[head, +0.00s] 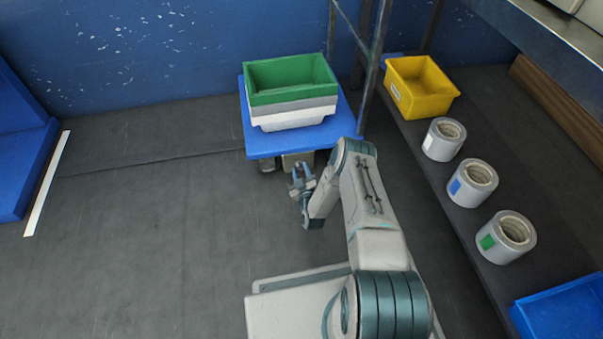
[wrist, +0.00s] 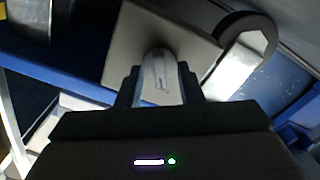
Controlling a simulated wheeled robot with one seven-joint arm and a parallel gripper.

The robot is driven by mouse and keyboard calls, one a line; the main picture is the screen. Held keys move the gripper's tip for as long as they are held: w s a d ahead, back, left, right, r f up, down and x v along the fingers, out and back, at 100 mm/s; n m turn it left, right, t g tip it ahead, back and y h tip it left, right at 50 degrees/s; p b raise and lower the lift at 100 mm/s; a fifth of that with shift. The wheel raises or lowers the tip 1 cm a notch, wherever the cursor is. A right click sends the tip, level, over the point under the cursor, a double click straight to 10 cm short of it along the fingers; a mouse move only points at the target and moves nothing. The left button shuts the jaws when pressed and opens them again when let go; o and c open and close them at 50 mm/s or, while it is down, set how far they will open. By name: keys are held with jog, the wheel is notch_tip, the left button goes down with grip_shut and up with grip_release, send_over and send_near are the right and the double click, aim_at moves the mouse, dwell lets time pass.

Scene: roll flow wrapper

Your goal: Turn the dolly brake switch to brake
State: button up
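The dolly (head: 262,145) is a blue platform at the back centre of the head view, with stacked bins on it. A beige plate-like part (head: 299,158) shows under its front edge. In the wrist view this squarish plate (wrist: 125,50) carries a rounded light-grey lever (wrist: 160,72), which I take for the brake switch. My gripper (head: 301,168) is just in front of the dolly's edge, fingers apart. In the wrist view my gripper (wrist: 160,85) has its dark fingers on either side of the lever; contact is unclear. The lever's far end and any markings cannot be read.
A green bin (head: 290,80) tops the stack on the dolly. A caster-like round part (wrist: 250,45) is right of the plate. A shelf at right holds a yellow bin (head: 420,88) and several rolls (head: 472,183).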

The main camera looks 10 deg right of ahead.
jog(key=shift+d, duration=0.1)
grip_shut()
jog(key=shift+m, duration=0.3)
jog(key=m, duration=1.1)
jog(key=shift+s+d, duration=0.1)
jog(key=shift+f+m, duration=0.1)
jog(key=shift+m, duration=0.2)
dwell(0.4)
grip_release()
